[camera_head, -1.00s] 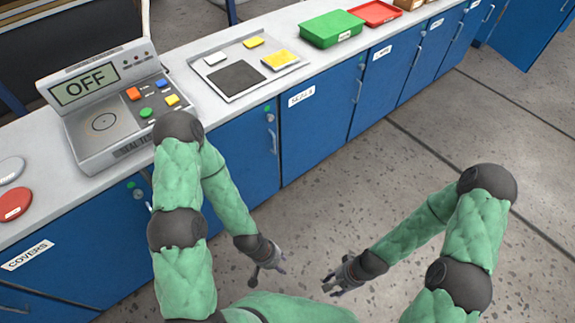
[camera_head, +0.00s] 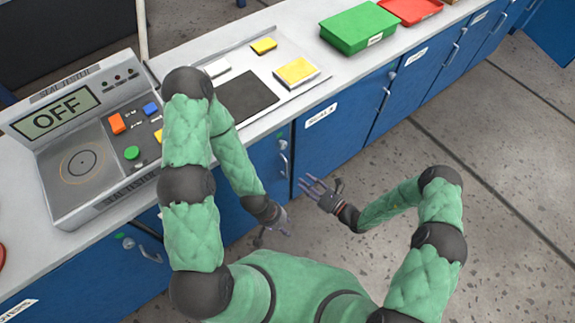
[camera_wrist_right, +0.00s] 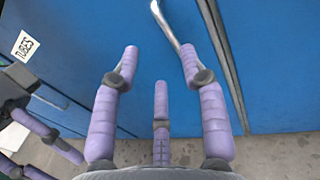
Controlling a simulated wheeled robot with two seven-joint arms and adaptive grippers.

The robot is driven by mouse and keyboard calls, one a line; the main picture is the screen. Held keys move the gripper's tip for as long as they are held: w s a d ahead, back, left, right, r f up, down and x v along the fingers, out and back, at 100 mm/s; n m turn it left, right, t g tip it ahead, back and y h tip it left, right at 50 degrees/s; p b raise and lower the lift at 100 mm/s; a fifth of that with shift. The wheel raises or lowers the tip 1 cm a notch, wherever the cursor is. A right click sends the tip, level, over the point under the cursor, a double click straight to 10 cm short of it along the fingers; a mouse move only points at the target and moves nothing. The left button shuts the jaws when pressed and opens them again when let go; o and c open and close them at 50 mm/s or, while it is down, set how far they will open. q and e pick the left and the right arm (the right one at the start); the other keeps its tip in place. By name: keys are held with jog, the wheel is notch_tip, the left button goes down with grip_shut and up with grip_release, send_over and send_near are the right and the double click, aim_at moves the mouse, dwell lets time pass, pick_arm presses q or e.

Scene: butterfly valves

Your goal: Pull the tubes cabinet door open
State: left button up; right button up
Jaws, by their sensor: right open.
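The tubes cabinet door (camera_head: 262,155) is a blue panel under the counter, partly hidden behind my left arm, and looks closed. In the right wrist view its "TUBES" label (camera_wrist_right: 25,45) is at the left. Its metal handle (camera_head: 283,162) also shows at the top of the wrist view (camera_wrist_right: 166,24), just beyond the fingers. My right gripper (camera_head: 308,184) is open and empty, its fingers (camera_wrist_right: 159,60) pointing at the door near the handle's lower end, apparently without contact. My left gripper (camera_head: 284,224) hangs lower, in front of the door; its finger spread is unclear.
A seal tester (camera_head: 82,150) reading OFF and a tray with yellow blocks (camera_head: 297,72) are on the counter. A green box (camera_head: 358,27) and red tray (camera_head: 410,10) stand farther along. Another blue door (camera_head: 340,130) adjoins on the right. The speckled floor (camera_head: 480,190) at right is clear.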

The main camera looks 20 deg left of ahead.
aim_at(286, 167)
jog(key=b+x, duration=0.1)
jog(key=x, duration=0.4)
jog(key=b+x, duration=0.1)
jog(key=x, duration=0.5)
jog(key=shift+w+d+b, duration=0.15)
jog(key=shift+w+b, duration=0.05)
jog(key=shift+b, duration=0.1)
grip_shut()
